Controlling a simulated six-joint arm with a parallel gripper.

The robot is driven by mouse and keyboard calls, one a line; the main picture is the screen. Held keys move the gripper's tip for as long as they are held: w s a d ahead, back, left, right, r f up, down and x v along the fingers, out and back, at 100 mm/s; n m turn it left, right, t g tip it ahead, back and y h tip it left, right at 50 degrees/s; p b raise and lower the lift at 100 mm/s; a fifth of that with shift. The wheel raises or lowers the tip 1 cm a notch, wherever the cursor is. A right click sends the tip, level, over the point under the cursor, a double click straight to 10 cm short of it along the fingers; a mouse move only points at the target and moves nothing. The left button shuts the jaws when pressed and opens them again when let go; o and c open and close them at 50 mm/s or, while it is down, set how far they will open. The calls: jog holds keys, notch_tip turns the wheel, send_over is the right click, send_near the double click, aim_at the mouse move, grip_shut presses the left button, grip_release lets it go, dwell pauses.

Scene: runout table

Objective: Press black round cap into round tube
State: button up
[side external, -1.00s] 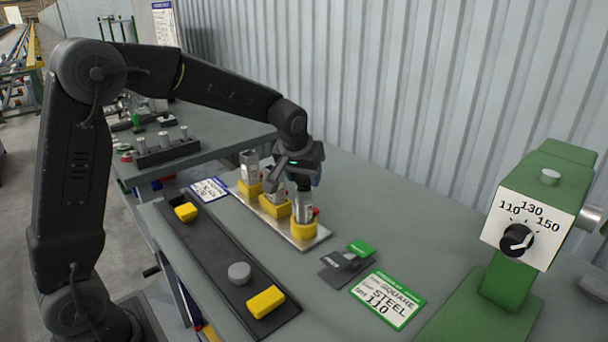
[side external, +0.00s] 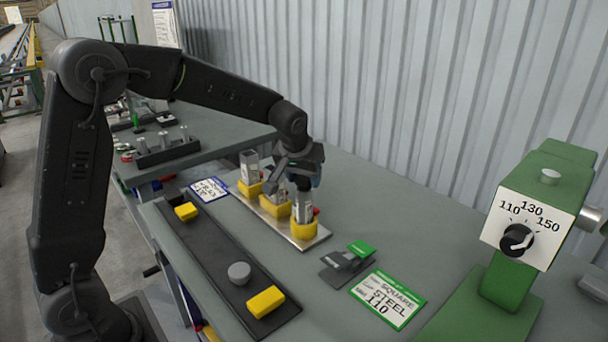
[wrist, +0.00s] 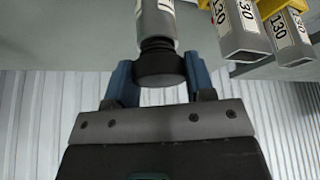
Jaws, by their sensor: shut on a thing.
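My gripper (wrist: 160,84) is shut on the black round cap (wrist: 160,69), with a blue finger on each side of it. The cap's narrower ribbed neck meets the end of the grey round tube (wrist: 155,18), in line with it; part of the neck still shows between cap head and tube. In the side view the round tube (side external: 304,207) stands upright in the front yellow holder (side external: 304,230), with my gripper (side external: 306,184) over its top. The cap is hidden there.
Two square tubes (side external: 249,164) (side external: 277,191) stand in yellow holders on the same metal plate (side external: 313,241), close to my gripper. A dark tray (side external: 215,247) holds yellow blocks and a grey round piece. A green dial device (side external: 520,230) stands right.

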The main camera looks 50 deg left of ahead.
jog(key=shift+f, duration=0.4)
jog(key=o, duration=1)
jog(key=v, duration=1.3)
jog(key=shift+s+d+r, duration=0.1)
jog(key=shift+s+r, duration=0.05)
jog(key=shift+r, duration=0.25)
jog(key=shift+c, duration=0.5)
